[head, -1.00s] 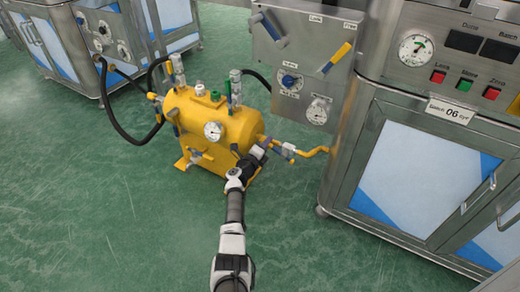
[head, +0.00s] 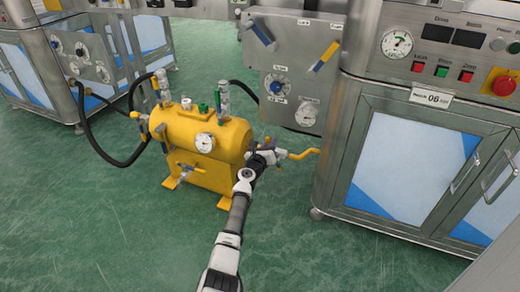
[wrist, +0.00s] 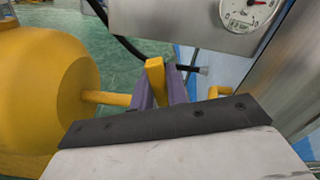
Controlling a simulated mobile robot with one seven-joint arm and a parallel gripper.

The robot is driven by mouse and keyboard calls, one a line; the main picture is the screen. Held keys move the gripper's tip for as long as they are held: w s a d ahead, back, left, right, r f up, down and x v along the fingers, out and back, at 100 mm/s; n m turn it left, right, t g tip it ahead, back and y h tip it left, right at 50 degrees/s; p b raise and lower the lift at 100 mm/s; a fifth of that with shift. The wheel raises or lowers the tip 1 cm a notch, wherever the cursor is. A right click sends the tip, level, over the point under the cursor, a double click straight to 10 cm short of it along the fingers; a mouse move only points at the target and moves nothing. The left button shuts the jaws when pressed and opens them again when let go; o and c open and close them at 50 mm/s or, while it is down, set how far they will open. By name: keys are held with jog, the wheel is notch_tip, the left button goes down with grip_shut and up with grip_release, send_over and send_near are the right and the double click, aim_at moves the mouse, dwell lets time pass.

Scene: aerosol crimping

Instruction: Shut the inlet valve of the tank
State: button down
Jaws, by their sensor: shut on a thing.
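The yellow tank (head: 215,135) stands on the green floor, with a round gauge (head: 204,143) on it. It fills the left of the wrist view (wrist: 40,90). A yellow pipe (head: 302,155) runs from its right side toward the steel cabinet; part of the pipe shows in the wrist view (wrist: 105,98). My gripper (head: 266,152) is at the valve on this pipe. In the wrist view my purple fingers (wrist: 162,88) are shut on a yellow valve handle (wrist: 155,76). The valve body is largely hidden behind my gripper.
A steel panel (head: 312,87) with levers and a gauge hangs above the pipe. The steel cabinet (head: 342,190) stands close on the right. A black hose (head: 118,160) loops left of the tank. Another valve handle (head: 187,172) sticks out of the tank's front. Floor at the lower left is clear.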

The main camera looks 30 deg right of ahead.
jog(key=m, duration=0.1)
jog(key=s+d+m, duration=0.1)
jog(key=m, duration=0.1)
jog(key=shift+s+d+r, duration=0.15)
jog(key=shift+s+r, duration=0.15)
jog(key=shift+r, duration=0.1)
jog(key=shift+s+d+m, duration=0.35)
jog(key=shift+s+m, duration=0.1)
jog(key=shift+m, duration=0.35)
jog(key=shift+d, duration=0.1)
jog(key=c, duration=1.4)
grip_release()
jog(key=shift+s+f, duration=0.1)
